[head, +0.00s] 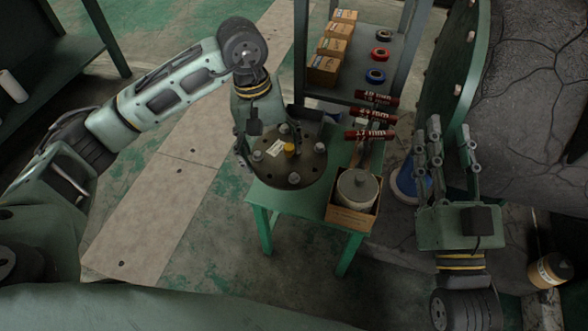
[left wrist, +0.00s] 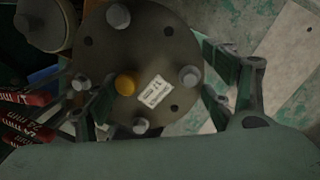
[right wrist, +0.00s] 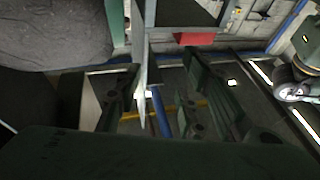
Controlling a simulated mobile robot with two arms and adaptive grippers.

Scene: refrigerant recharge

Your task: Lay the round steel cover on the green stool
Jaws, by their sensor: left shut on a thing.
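The round steel cover (head: 305,172) is a dark disc with several bolts, a yellow knob and a white label. In the head view it appears over the left part of the green stool (head: 312,204), reaching to its left edge. Whether it rests on the top or hangs just above is unclear. My left gripper (head: 268,150) is shut on the cover. In the left wrist view the cover (left wrist: 180,38) lies between the spread fingers. My right gripper (head: 446,150) is open and empty, right of the stool. Its fingers also stand apart in the right wrist view (right wrist: 163,78).
A cardboard box (head: 352,217) with a round lidded can (head: 357,189) occupies the stool's front right. Red-handled tools (head: 371,134) stand behind it. A grey shelf (head: 358,91) with boxes and tape rolls is at the back. A large green flange (head: 455,75) stands at right.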

